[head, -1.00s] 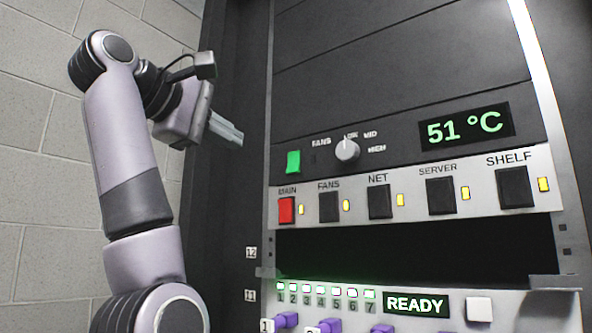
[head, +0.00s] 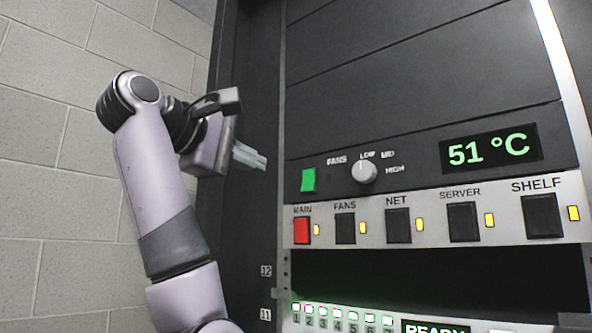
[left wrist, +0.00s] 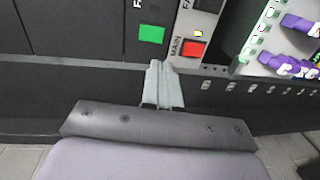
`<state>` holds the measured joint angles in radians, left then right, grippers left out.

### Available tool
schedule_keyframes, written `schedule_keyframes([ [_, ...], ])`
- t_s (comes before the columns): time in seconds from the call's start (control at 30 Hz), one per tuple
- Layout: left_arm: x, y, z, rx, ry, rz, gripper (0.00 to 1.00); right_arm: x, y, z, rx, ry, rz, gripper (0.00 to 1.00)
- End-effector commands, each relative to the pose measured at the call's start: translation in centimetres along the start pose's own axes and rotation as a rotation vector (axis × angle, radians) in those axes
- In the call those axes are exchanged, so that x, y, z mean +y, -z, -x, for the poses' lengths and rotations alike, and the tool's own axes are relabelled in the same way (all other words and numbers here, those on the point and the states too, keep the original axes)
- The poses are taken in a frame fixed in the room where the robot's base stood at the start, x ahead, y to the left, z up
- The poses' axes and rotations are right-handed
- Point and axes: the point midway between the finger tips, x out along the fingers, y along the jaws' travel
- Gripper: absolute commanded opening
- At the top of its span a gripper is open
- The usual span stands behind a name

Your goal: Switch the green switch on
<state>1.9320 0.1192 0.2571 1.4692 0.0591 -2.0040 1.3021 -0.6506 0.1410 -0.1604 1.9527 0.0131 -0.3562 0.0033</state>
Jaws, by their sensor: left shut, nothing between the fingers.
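The green switch (head: 308,180) is a small rocker on the dark fan panel, left of the FANS knob (head: 364,172). In the left wrist view the green switch (left wrist: 151,34) lies just beyond my fingertips. My left gripper (head: 262,163) is shut and empty, up and to the left of the green switch in the head view, apart from it. Its closed fingers (left wrist: 158,66) point at the panel between the green switch and the red MAIN switch (left wrist: 193,49). My right gripper is not in view.
Below the green switch runs a light strip with the red MAIN switch (head: 301,230) and several black switches, each with a yellow lamp. A display (head: 490,150) reads 51 °C. Purple plugs (left wrist: 302,26) stick out lower on the rack. A block wall (head: 50,150) stands at left.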

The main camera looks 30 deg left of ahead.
Motion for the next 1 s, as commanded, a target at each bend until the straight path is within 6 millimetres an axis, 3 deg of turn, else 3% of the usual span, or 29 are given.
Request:
schedule_keyframes([
  [0.1, 0.3, -0.1, -1.7, -0.001, 0.007, 0.0, 0.0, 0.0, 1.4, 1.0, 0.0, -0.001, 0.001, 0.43],
  [0.53, 0.1, 0.0, -10.0, -0.001, 0.004, 0.0, 0.0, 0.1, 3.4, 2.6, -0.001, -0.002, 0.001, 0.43],
  [0.73, 0.0, 0.0, -11.6, 0.0, 0.002, 0.0, 0.0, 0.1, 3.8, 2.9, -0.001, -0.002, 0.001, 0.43],
  [1.0, -0.1, 0.0, -11.8, 0.0, 0.0, 0.0, 0.0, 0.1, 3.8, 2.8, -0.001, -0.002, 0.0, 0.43],
])
